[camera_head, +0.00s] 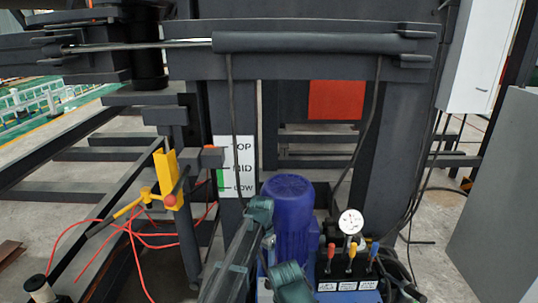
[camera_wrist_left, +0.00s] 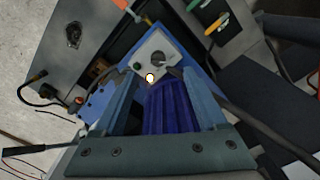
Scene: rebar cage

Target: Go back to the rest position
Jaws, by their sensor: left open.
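My left gripper (camera_head: 266,240) is low in the middle of the head view, in front of the blue ribbed motor (camera_head: 288,210), and partly hard to make out. In the left wrist view my gripper (camera_wrist_left: 155,76) is open, its two blue-grey fingers apart with nothing held between them. Behind the fingers are the dark blue ribbed motor (camera_wrist_left: 170,108) and a small grey control box (camera_wrist_left: 152,56) with a black knob, a green button and a lit yellow lamp. My right gripper is not in view.
A pressure gauge (camera_head: 350,221) and coloured levers (camera_head: 351,253) stand right of the motor. A yellow bracket (camera_head: 166,175) and red cables (camera_head: 120,226) are at left. A TOP/MID/LOW sign (camera_head: 236,180) is behind. A grey cabinet (camera_head: 500,200) stands at right, with bare floor before it.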

